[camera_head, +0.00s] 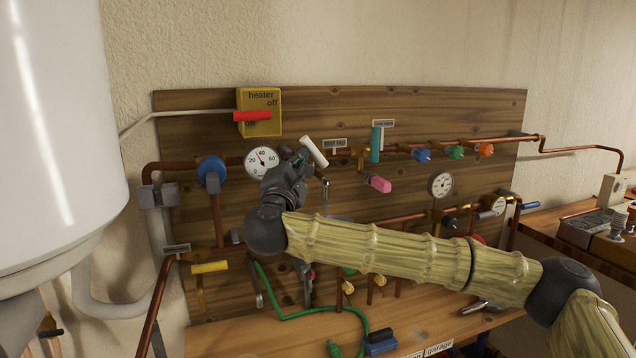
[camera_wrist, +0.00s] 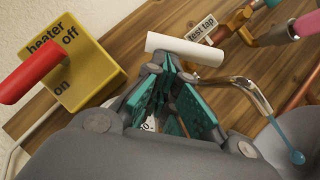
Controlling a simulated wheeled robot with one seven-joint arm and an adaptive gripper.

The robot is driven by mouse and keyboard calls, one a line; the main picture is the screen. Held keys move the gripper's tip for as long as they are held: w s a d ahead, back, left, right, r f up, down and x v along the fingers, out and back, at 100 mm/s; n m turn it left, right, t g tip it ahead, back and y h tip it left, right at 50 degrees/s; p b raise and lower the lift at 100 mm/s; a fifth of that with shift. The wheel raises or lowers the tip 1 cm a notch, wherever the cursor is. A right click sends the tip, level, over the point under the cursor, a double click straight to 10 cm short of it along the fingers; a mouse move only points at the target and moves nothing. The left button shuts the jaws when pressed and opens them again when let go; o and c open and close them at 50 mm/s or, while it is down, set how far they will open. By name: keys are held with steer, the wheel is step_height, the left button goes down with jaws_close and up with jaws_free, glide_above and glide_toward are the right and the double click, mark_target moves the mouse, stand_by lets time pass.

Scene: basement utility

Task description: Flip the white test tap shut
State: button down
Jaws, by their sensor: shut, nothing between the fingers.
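The white test tap handle (camera_head: 314,152) sits on the wooden board, tilted in the head view, with its label (camera_head: 334,143) to the right. In the wrist view the white handle (camera_wrist: 185,48) lies across the upper middle, just beyond my fingertips, below the "test tap" label (camera_wrist: 201,29). A metal spout (camera_wrist: 250,90) curves down to the right from it, with blue water (camera_wrist: 289,145) at its end. My gripper (camera_head: 301,157) is shut and empty beside the handle; its teal-padded fingers (camera_wrist: 168,68) also show in the wrist view. Whether they touch the handle, I cannot tell.
A yellow heater switch (camera_head: 262,100) with a red lever is at the upper left. A round gauge (camera_head: 262,162) and blue valve (camera_head: 211,172) are left of my gripper. A teal handle (camera_head: 376,144) and pink handle (camera_head: 379,184) are close on the right.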

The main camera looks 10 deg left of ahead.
steer(key=shift+w+d+r+m+g+b, duration=0.15)
steer(key=shift+d+r+m+b, duration=0.15)
steer(key=shift+r+b, duration=0.5)
steer(key=shift+w+d+r+m+g+b, duration=0.1)
steer(key=shift+w+d+r+m+b, duration=0.2)
steer(key=shift+b, duration=0.95)
steer(key=shift+w+d+r+m+g+b, duration=0.15)
steer(key=shift+d+r+b, duration=0.3)
steer(key=shift+b, duration=0.55)
steer(key=shift+r, duration=0.25)
steer(key=shift+s, duration=0.1)
steer(key=shift+s+a+f+b, duration=0.15)
steer(key=shift+s+a+b, duration=0.15)
steer(key=shift+a+b, duration=0.15)
steer(key=b, duration=0.2)
glide_toward(306, 141)
steer(key=shift+s+a+r, duration=0.3)
steer(key=shift+s+a, duration=0.3)
steer(key=shift+a, duration=0.05)
steer(key=shift+s+a+r, duration=0.3)
steer(key=shift+s+a, duration=0.3)
steer(key=shift+s+a+r, duration=0.3)
steer(key=shift+s+a, duration=0.3)
steer(key=shift+a, duration=0.05)
